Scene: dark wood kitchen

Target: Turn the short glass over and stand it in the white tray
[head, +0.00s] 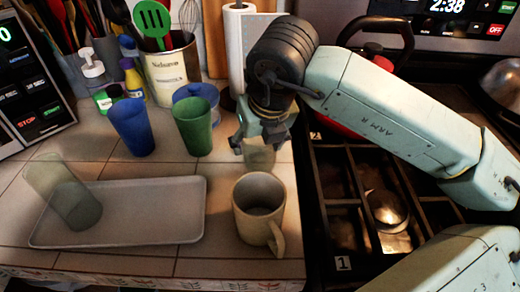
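The short glass (259,158) is small and clear, on the tiled counter behind the beige mug. My gripper (260,143) points down over it, with a finger on each side of its upper part. I cannot tell whether the fingers touch the glass, nor which way up it is. The white tray (150,208) is shallow and rectangular and lies on the counter at the left front.
A beige mug (258,210) stands between the tray and the dark sectioned rack (340,215). Blue (131,127) and green (193,128) cups stand behind the tray. A utensil crock (172,72), bottles and a paper roll (240,40) line the back.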

